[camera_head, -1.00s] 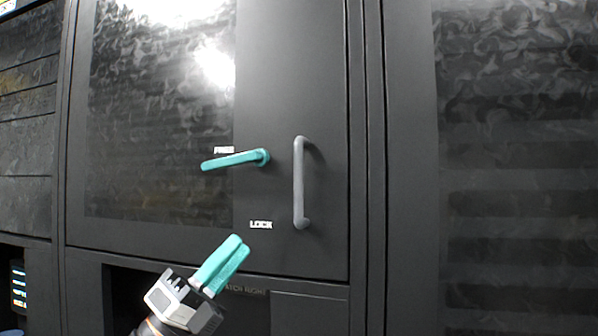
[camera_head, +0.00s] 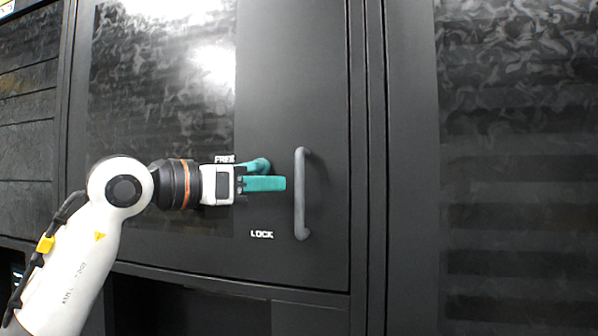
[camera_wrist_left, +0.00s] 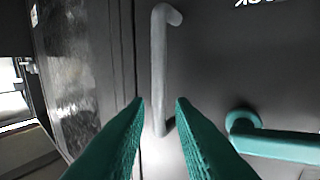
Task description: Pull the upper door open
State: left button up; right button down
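The upper door (camera_head: 265,70) is a dark panel with a glossy window and appears closed. Its grey vertical bar handle (camera_head: 300,195) stands right of a teal lever (camera_head: 257,165), which is partly hidden behind my gripper and lies toward the FREE label. My left gripper (camera_head: 285,183) has teal fingers that end just left of the bar in the head view. In the left wrist view, the fingers (camera_wrist_left: 161,103) are apart, and the bar (camera_wrist_left: 158,65) shows ahead between their tips; I cannot tell whether they touch it. The lever (camera_wrist_left: 275,143) shows at right there. My right gripper is out of view.
The FREE label (camera_head: 224,159) is beside my gripper and the LOCK label (camera_head: 262,234) below it. A dark open recess (camera_head: 190,308) lies under the door. Another dark cabinet panel (camera_head: 515,180) stands at right. The door surface right of the bar is clear.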

aim_at(296, 181)
pick_arm(q)
jog(key=p+x, duration=0.1)
jog(key=x, duration=0.2)
jog(key=p+x, duration=0.1)
jog(key=x, duration=0.2)
jog(key=shift+s+r+p, duration=0.1)
jog(key=shift+r+p, duration=0.1)
jog(key=shift+p, duration=0.2)
jog(key=shift+w+d+f, duration=0.15)
jog(key=shift+w+d, duration=0.2)
jog(key=shift+d, duration=0.1)
grip_shut()
